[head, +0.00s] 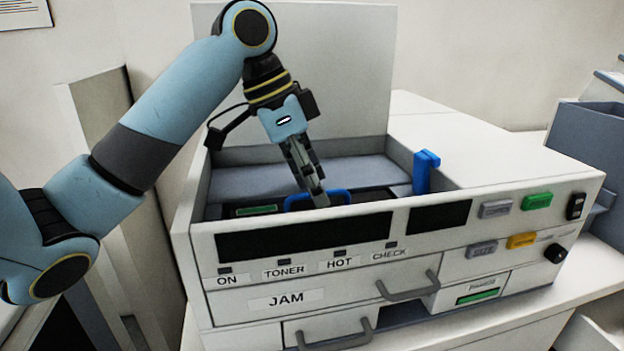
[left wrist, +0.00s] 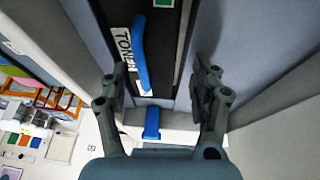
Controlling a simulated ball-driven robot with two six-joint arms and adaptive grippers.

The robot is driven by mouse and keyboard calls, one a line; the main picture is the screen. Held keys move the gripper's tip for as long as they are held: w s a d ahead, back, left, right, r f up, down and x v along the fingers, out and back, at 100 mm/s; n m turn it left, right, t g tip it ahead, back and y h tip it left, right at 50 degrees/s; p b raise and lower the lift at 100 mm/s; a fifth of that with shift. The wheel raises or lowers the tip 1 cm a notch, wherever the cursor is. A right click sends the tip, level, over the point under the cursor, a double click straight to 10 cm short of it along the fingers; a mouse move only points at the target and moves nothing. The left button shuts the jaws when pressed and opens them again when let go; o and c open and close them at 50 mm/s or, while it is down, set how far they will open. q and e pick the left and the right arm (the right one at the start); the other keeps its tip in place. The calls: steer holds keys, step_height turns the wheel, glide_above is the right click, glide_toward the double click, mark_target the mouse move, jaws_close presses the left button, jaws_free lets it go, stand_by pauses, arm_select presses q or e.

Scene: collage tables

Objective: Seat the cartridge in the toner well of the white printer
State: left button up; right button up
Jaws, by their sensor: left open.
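The white printer (head: 420,240) stands on a white surface with its top lid (head: 330,70) raised. A dark cartridge with a blue handle (head: 330,194) lies in the open well, behind the front panel. In the left wrist view the cartridge has a TONER label (left wrist: 124,50) and its blue handle (left wrist: 141,55). I cannot tell how deep it sits. A blue lever (head: 424,172) stands upright at the right end of the well; a blue part (left wrist: 152,123) also shows in the left wrist view. My left gripper (head: 318,198) is open and points down at the handle, its fingers (left wrist: 160,85) apart. My right gripper is out of view.
The printer's well walls (head: 200,190) rise around the gripper. A JAM drawer (head: 320,295) with a grey handle is at the front, and a lower drawer is partly pulled out. A grey-blue bin (head: 590,140) stands at the right.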

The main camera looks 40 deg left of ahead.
arm_select(q)
steer(key=v, duration=1.2)
